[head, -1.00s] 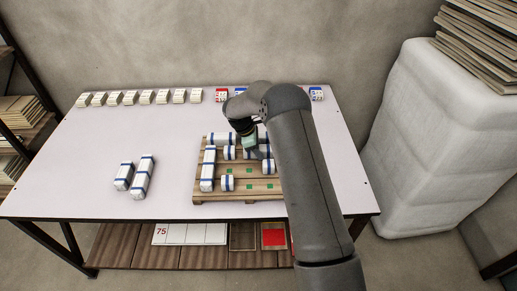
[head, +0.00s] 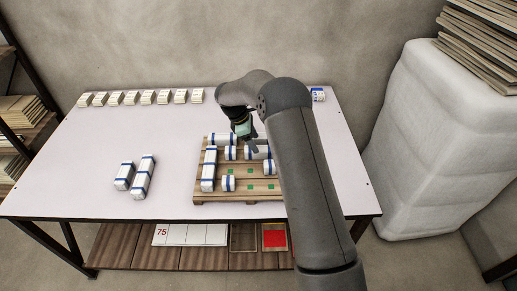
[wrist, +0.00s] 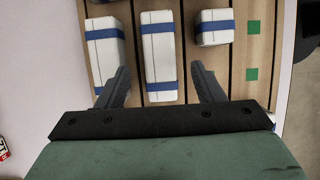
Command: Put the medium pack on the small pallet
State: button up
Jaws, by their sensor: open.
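The small pallet (head: 240,199) is a slatted wooden pallet on the table, with green marks and several white packs with blue bands. My gripper (wrist: 163,88) is open over its back part. In the wrist view a white pack (wrist: 160,52) with two blue bands lies on the slats between and beyond my fingers, with a gap on each side. In the head view a pack (head: 257,153) lies below my gripper (head: 248,146), partly hidden by my arm. I cannot tell for certain which pack is the medium one. The pallet's right side is hidden.
Beside the centre pack lie another pack (wrist: 104,48) and a short pack (wrist: 214,26). Two loose packs, a shorter one (head: 123,176) and a longer one (head: 143,178), lie left of the pallet. Small stacks (head: 146,97) line the back edge. The table's left is mostly clear.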

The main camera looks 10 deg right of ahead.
jog(key=s+a+r+m, duration=0.1)
jog(key=s+r, duration=0.2)
jog(key=r, duration=0.3)
jog(key=s+a+r+m, duration=0.1)
jog(key=s+r+m, duration=0.15)
jog(key=r, duration=0.35)
jog(key=s+d+r+m+y, duration=0.1)
jog(key=s+r+m, duration=0.15)
jog(key=s, duration=0.45)
jog(key=s+d+r+m+y, duration=0.1)
jog(key=s+d+r+m, duration=0.15)
jog(key=s, duration=0.55)
jog(key=s+f+m+t+y, duration=0.1)
jog(key=s+m, duration=0.6)
jog(key=s, duration=1.3)
jog(key=shift+f+y, duration=0.55)
jog(key=shift+y, duration=0.35)
